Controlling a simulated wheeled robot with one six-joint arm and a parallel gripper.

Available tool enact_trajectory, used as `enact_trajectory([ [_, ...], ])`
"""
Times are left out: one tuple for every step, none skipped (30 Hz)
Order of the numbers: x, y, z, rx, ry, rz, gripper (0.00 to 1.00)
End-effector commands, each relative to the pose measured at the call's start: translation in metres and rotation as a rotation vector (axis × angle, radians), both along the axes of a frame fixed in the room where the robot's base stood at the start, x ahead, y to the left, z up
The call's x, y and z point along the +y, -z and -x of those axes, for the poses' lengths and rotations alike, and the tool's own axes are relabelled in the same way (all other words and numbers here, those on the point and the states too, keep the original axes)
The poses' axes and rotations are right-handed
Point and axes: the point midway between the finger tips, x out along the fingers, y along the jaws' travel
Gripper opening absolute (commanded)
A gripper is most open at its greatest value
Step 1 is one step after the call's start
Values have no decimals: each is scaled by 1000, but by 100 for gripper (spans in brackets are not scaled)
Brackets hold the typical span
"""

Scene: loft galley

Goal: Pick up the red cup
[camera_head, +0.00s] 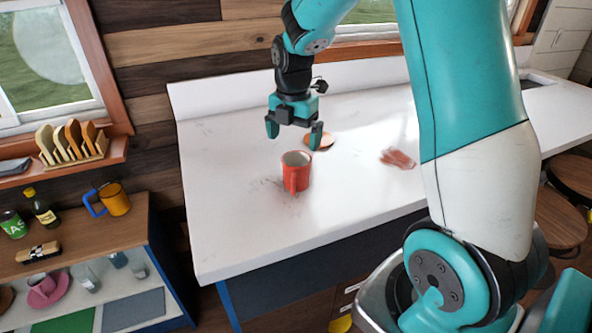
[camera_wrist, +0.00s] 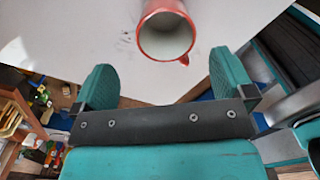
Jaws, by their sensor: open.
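The red cup (camera_head: 296,174) stands upright on the white counter (camera_head: 228,215), its handle facing the near side. Its white inside looks empty. In the wrist view the red cup (camera_wrist: 167,33) is at the top, ahead of the fingertips and roughly between them, a little right of centre. My gripper (camera_head: 294,132) is open with teal fingers apart, above the counter and behind the cup in the head view. The open gripper also shows in the wrist view (camera_wrist: 168,78), with nothing between its fingers.
A round wooden coaster (camera_head: 319,141) lies behind the cup, beside a fingertip. A reddish flat item (camera_head: 397,159) lies to the right. A shelf unit (camera_head: 85,236) at left holds an orange mug (camera_head: 114,199), a bottle and a can. The counter left of the cup is clear.

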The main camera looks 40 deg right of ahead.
Motion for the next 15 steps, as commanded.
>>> enact_trajectory([
  [0, 9, 1, 6, 0, -2, 100],
  [0, 14, 1, 5, 0, -1, 100],
  [1, 21, 1, 5, 0, -1, 100],
  [0, 25, 1, 4, 0, -1, 100],
  [0, 29, 1, 3, 0, -1, 100],
  [0, 32, 0, 1, 0, -1, 100],
  [0, 35, 0, 1, 0, -1, 100],
  [1, 36, 0, 0, 0, -1, 100],
  [1, 38, 1, 0, 0, 0, 100],
  [1, 40, 1, 1, 0, -1, 100],
  [1, 42, 2, 3, 0, -1, 100],
  [2, 46, 3, 3, 0, -1, 100],
  [2, 49, 5, 5, 0, -1, 100],
  [3, 53, 7, 5, 0, -1, 100],
  [3, 60, 9, 6, 0, -2, 100],
])
